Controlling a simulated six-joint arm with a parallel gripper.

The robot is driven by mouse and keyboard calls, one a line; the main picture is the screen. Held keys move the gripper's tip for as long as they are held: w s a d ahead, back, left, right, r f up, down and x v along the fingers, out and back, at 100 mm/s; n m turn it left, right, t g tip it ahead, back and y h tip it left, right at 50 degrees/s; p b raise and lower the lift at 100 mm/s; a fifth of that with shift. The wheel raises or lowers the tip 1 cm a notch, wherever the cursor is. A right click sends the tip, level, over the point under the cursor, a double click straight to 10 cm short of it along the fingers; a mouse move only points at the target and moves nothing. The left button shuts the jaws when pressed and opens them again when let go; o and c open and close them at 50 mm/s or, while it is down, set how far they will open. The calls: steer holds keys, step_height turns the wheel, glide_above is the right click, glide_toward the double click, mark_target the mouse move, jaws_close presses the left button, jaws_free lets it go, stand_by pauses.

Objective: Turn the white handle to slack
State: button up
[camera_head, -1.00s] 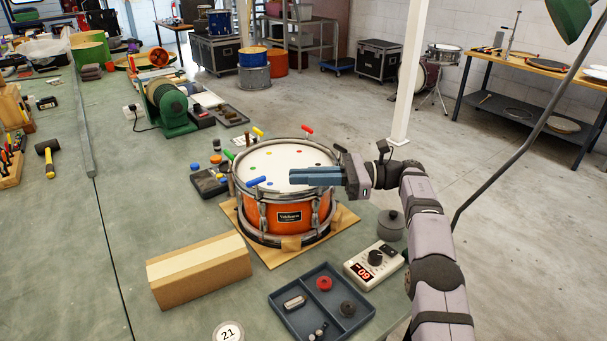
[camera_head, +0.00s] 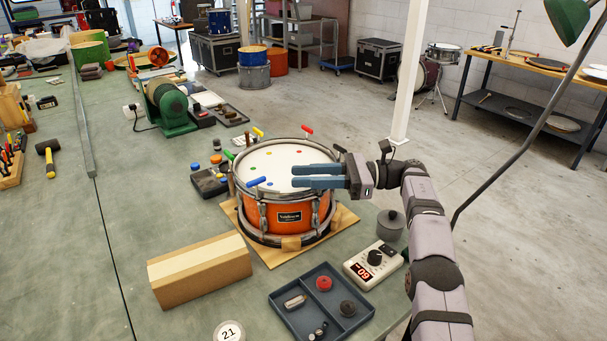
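An orange snare drum (camera_head: 262,215) sits on a tan board, with coloured handles around its rim. Blue (camera_head: 257,181), green (camera_head: 229,155), yellow (camera_head: 258,132) and red (camera_head: 307,130) handles sit at other rim points. My gripper (camera_head: 300,177) is over the right part of the white drumhead, pointing left. Its two blue-grey fingers are parted and nothing is between them.
A beige metronome-like box (camera_head: 362,280) and a grey knobbed pot (camera_head: 390,228) stand right of the drum. A dark divided tray (camera_head: 283,308) and a wooden block (camera_head: 200,272) are in front. A dark tray (camera_head: 210,184) with small items is at the left.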

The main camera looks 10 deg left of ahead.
steer(key=shift+w+d+r+p, duration=0.15)
steer(key=shift+d+r+p, duration=0.1)
steer(key=shift+d+p, duration=0.45)
steer(key=r+p, duration=0.2)
steer(key=d+r+p, duration=0.1)
steer(key=r+p, duration=0.1)
steer(key=p, duration=0.1)
steer(key=shift+r, duration=0.15)
steer(key=shift+r+p, duration=1.2)
steer(key=shift+p, duration=0.15)
